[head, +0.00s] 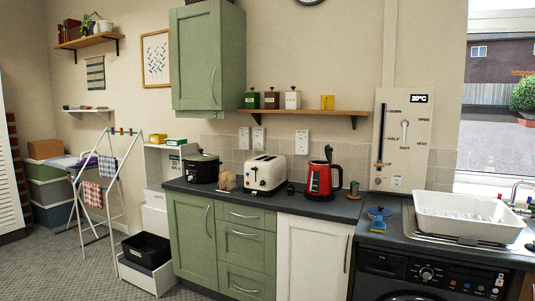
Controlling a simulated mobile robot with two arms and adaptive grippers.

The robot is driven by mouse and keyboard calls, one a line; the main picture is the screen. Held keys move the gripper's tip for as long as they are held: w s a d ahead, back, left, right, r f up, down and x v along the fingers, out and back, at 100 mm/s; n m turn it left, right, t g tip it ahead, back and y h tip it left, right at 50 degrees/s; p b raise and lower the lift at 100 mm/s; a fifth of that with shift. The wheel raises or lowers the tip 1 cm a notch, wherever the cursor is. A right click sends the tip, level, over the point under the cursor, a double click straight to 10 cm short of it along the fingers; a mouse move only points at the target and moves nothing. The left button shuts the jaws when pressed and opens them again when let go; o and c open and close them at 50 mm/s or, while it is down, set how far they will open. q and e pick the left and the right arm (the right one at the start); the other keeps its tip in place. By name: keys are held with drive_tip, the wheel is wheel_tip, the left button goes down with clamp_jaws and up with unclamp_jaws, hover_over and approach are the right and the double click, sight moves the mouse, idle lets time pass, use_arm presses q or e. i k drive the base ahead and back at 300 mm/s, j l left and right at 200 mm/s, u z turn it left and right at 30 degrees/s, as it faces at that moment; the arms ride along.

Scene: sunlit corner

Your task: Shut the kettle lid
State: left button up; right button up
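A red and black kettle (320,181) stands upright on the dark counter, to the right of the white toaster. A dark upright piece (328,153) sticks up at its top and looks like the lid standing open, but it is too small to be sure. The black handle is on the kettle's right side. Neither of my grippers is in view, and nothing touches the kettle.
The toaster (265,174), slow cooker (200,168) and a small cactus-like item (354,188) stand on the counter (300,201). A shelf (305,112) hangs above. Floor (85,265) is open at left, beside a drying rack (95,190).

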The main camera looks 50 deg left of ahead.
sight(329, 150)
drive_tip(key=u, duration=1.25)
drive_tip(key=i, duration=0.45)
drive_tip(key=u, duration=0.05)
